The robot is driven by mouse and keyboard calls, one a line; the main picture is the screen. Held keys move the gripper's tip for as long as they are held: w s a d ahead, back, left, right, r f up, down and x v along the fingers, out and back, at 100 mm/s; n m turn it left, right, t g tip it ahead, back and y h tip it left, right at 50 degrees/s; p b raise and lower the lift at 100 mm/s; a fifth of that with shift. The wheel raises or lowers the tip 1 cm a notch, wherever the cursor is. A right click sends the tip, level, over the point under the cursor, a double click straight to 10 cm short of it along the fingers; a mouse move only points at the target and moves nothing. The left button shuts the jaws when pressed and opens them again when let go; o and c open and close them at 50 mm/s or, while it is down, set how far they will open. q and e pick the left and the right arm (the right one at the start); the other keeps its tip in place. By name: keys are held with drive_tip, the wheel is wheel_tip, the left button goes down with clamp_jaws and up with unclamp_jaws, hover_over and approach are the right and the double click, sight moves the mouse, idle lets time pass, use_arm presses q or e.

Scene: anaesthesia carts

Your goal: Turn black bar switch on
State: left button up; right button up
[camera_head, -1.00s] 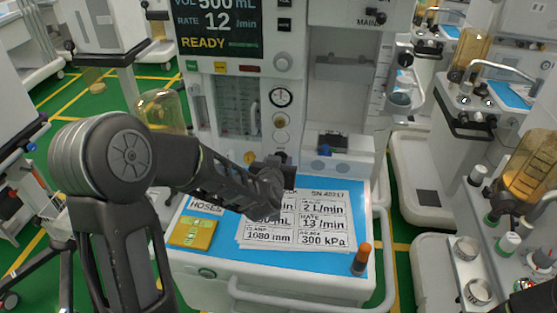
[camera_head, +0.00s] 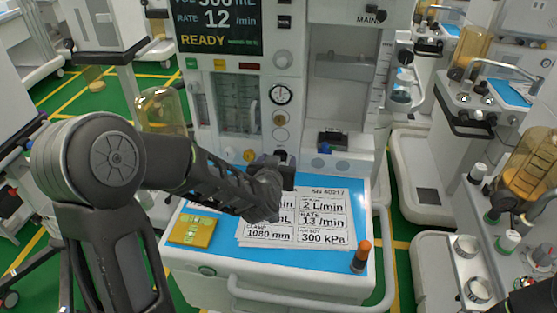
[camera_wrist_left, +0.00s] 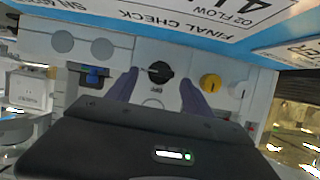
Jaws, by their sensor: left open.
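In the left wrist view, a round black knob with a bar-like grip and a pale mark (camera_wrist_left: 160,72) sits on the pale front panel. A small label, too small to read, is beside it. The two fingers of my left gripper (camera_wrist_left: 160,84) are apart, one on each side of the knob; I cannot tell whether they touch it. In the head view my left gripper (camera_head: 277,172) is at the lower panel of the machine, above the blue work surface, and mostly hides this knob.
A yellow knob (camera_wrist_left: 210,81) and a blue part (camera_wrist_left: 92,75) flank the black knob. A black MAINS control (camera_head: 375,13) is higher up.

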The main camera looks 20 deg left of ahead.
use_arm(q)
drive_tip(key=v, duration=0.5)
drive_tip(key=shift+s+d+r, duration=0.1)
drive_tip(key=shift+s+r, duration=0.1)
drive_tip(key=shift+s, duration=0.15)
